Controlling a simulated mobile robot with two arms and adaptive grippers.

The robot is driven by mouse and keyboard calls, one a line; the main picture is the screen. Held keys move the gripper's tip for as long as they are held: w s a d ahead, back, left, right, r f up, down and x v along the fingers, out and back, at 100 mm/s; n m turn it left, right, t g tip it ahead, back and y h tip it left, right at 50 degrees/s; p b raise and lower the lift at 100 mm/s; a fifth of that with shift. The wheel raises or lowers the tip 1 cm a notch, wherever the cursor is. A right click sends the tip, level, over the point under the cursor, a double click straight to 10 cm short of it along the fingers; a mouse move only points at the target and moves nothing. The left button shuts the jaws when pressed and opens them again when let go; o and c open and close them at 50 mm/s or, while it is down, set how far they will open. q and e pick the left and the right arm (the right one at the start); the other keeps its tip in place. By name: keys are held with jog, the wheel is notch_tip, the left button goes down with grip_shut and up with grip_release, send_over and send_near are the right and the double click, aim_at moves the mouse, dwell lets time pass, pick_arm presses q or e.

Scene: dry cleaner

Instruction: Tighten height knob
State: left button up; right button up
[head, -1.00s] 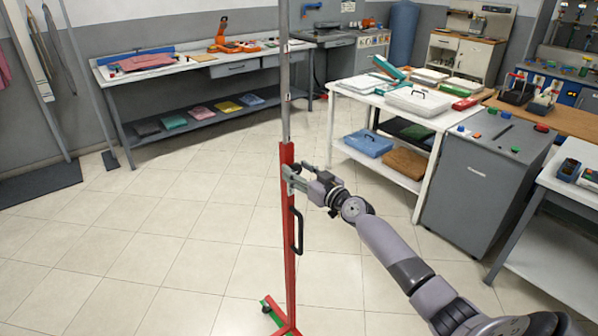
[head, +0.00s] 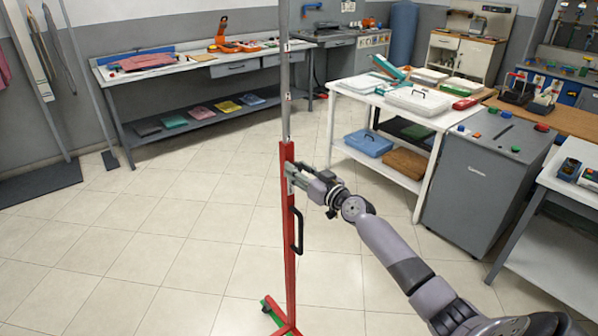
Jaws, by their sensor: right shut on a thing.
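A red upright post (head: 289,245) with a grey metal pole (head: 285,85) rising from its top stands in the middle of the head view. A black loop handle (head: 298,232) is on its right side. My right gripper (head: 292,176) comes in from the right and is shut at the upper part of the red post, near where the grey pole enters. The height knob itself is hidden by the fingers. My left gripper is not in view.
A white table (head: 372,100) with boxes and trays stands behind to the right, beside a grey cabinet (head: 470,190). A long workbench (head: 190,68) runs along the back wall. The tiled floor around the post is clear.

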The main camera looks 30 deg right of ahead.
jog(key=m+b, duration=0.1)
jog(key=m, duration=0.3)
jog(key=shift+d, duration=0.1)
jog(key=m, duration=0.4)
jog(key=shift+f+m, duration=0.1)
jog(key=shift+m, duration=0.3)
jog(key=m, duration=0.3)
jog(key=shift+d+m, duration=0.1)
jog(key=shift+m, duration=0.2)
jog(key=m+p, duration=0.1)
jog(key=m, duration=0.3)
jog(key=shift+f, duration=0.1)
jog(key=shift+m, duration=0.4)
jog(key=o, duration=1.1)
jog(key=shift+o, duration=0.2)
jog(key=shift+s, duration=0.1)
jog(key=s+d, duration=0.1)
jog(key=s, duration=1)
jog(key=shift+s, duration=0.4)
